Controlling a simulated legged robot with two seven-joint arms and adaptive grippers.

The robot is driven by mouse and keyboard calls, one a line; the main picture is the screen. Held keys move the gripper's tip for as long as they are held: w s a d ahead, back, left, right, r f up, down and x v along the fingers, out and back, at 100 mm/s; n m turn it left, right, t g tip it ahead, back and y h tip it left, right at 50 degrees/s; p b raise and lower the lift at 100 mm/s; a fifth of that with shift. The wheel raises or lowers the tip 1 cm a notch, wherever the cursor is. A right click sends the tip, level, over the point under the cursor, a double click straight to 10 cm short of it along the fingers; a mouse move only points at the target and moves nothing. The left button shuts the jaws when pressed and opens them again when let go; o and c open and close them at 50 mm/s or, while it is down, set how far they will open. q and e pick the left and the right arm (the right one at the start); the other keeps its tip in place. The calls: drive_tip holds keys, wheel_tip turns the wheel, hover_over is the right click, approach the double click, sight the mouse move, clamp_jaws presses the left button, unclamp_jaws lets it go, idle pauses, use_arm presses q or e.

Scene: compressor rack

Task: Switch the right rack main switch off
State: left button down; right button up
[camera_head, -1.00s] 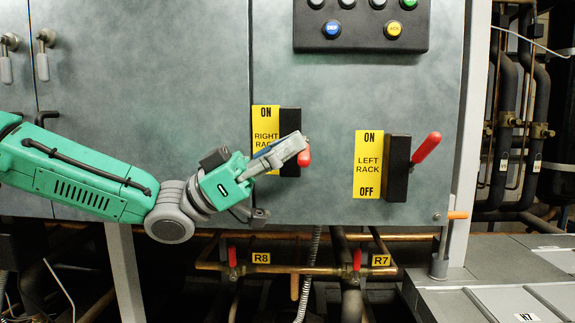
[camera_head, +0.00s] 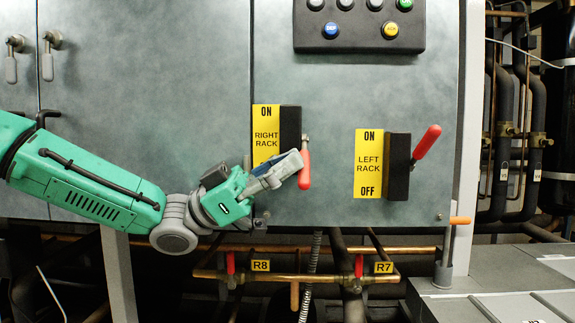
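The right rack main switch is a black box (camera_head: 290,128) beside a yellow ON label reading RIGHT RACK (camera_head: 265,135). Its red handle (camera_head: 305,170) hangs down. My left gripper (camera_head: 293,165) comes in from the left, with its grey fingers just left of the red handle. They cover the lower part of the label. Whether the fingertips touch the handle, and how far apart they are, I cannot tell. My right gripper is not in view.
The left rack switch (camera_head: 397,166) stands to the right, its red handle (camera_head: 427,142) tilted up and right. A button panel (camera_head: 359,25) is above. Pipes with red valve handles (camera_head: 359,265) run below. The cabinet face between the switches is clear.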

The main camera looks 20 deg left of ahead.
use_arm(q)
drive_tip(key=shift+f, duration=0.25)
wheel_tip(320, 180, up, 10)
drive_tip(key=shift+r, duration=0.15)
idle(0.5)
drive_tip(key=shift+a, duration=0.1)
idle(0.4)
